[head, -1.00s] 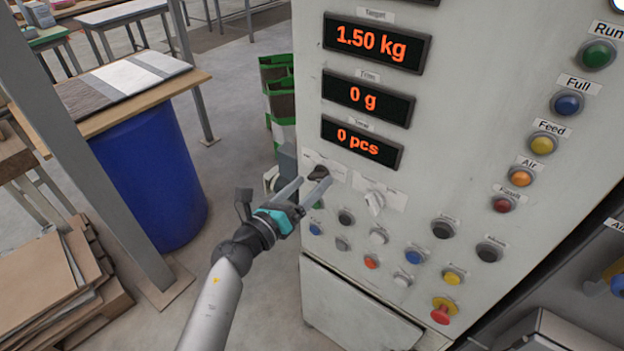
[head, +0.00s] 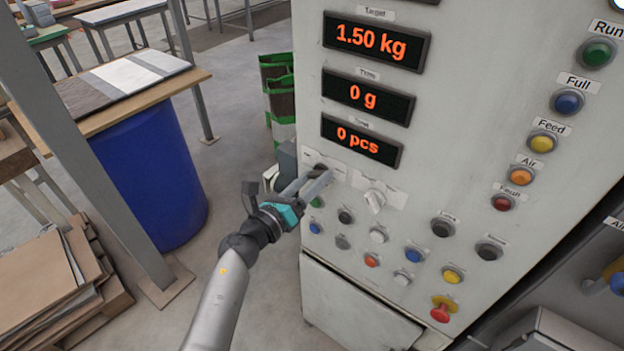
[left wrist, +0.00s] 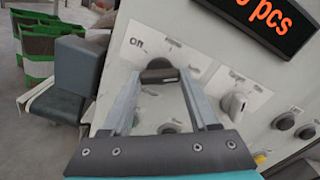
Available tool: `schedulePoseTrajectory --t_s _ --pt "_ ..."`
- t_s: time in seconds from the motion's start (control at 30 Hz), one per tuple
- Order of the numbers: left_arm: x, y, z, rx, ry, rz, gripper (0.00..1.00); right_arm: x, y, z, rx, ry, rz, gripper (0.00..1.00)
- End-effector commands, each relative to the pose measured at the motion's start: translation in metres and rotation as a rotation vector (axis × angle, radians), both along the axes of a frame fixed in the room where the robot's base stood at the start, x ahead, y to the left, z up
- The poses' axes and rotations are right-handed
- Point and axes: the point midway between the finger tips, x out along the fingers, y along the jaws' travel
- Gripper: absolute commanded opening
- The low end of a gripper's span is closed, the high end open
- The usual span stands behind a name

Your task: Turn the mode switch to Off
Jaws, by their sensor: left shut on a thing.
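The mode switch is a small dark knob (left wrist: 159,72) on a white label plate with the word "Off" (left wrist: 137,41) at its upper left in the left wrist view. In the head view the knob (head: 320,168) sits below the "0 pcs" display, partly hidden by my fingers. My left gripper (head: 311,181) has its two fingers on either side of the knob and is shut on it; the fingertips (left wrist: 159,78) also show in the left wrist view. I cannot tell which label the knob points to. My right gripper is not in view.
A white rotary switch (head: 374,201) sits just right of the mode switch. Several push buttons and a red emergency stop (head: 442,310) lie below on the grey panel (head: 460,120). Green bins (head: 283,130) stand behind the panel's left edge. A blue barrel (head: 150,180) stands further left.

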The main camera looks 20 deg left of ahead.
Motion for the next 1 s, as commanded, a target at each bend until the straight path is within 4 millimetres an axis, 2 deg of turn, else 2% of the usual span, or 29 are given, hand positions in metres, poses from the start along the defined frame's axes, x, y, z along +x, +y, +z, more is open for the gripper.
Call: schedulePoseTrajectory --t_s 0.03,0.27,0.67,1.0 --pt "0.0 0.0 0.0 0.0 0.0 0.001 0.3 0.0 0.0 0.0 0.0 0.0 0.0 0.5" --pt "0.0 0.0 0.0 0.0 0.0 0.001 0.04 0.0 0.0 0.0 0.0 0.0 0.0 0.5" --pt "0.0 0.0 0.0 -0.072 0.03 -0.001 0.04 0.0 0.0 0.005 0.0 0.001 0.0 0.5" --pt "0.0 0.0 0.001 -0.325 0.122 0.0 0.04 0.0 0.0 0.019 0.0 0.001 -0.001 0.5"
